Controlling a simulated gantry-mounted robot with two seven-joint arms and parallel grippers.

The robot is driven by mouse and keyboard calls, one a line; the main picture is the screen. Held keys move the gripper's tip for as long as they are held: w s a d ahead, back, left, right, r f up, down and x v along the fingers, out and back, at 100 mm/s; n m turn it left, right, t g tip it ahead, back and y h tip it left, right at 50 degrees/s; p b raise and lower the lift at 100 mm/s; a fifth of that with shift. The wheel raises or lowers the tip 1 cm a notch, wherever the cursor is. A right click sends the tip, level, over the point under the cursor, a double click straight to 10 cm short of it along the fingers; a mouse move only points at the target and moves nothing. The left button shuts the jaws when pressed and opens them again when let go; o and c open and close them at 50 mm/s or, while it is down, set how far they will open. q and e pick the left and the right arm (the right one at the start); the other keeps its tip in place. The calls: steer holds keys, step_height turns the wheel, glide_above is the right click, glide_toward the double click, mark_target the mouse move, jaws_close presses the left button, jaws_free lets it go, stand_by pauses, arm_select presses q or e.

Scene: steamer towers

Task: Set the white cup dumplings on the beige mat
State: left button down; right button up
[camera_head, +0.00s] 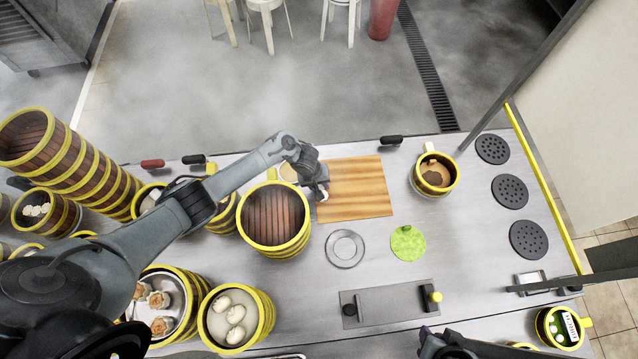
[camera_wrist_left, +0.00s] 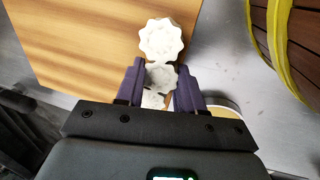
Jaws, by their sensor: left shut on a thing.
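The beige mat appears as a light brown, wood-grained rectangle (camera_head: 362,190) on the counter; it fills the upper left of the left wrist view (camera_wrist_left: 85,45). My left gripper (camera_head: 320,188) is at the mat's left edge. In the left wrist view its dark fingers (camera_wrist_left: 160,88) are shut on a white cup dumpling (camera_wrist_left: 162,76) with a scalloped rim. A second white cup dumpling (camera_wrist_left: 161,38) lies just beyond the fingertips, over the mat's edge. Another white piece (camera_wrist_left: 152,100) shows partly between the fingers. My right arm's dark end (camera_head: 445,346) shows at the bottom edge; its fingers are unclear.
A large yellow-rimmed steamer (camera_head: 250,238) stands left of the mat, close to my left arm. Steamers with buns (camera_head: 268,318) and orange-topped dumplings (camera_head: 200,290) are nearer. A metal ring (camera_head: 329,250), green disc (camera_head: 408,243) and yellow-rimmed mug (camera_head: 421,188) stand around the mat.

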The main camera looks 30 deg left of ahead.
arm_select(q)
steer(key=shift+f, duration=0.4)
stand_by(0.3)
steer(key=c, duration=0.6)
jaws_free()
steer(key=shift+r, duration=0.1)
steer(key=shift+r, duration=0.6)
steer(key=shift+p+v, duration=1.5)
steer(key=shift+v, duration=3.25)
steer(key=shift+a, duration=0.1)
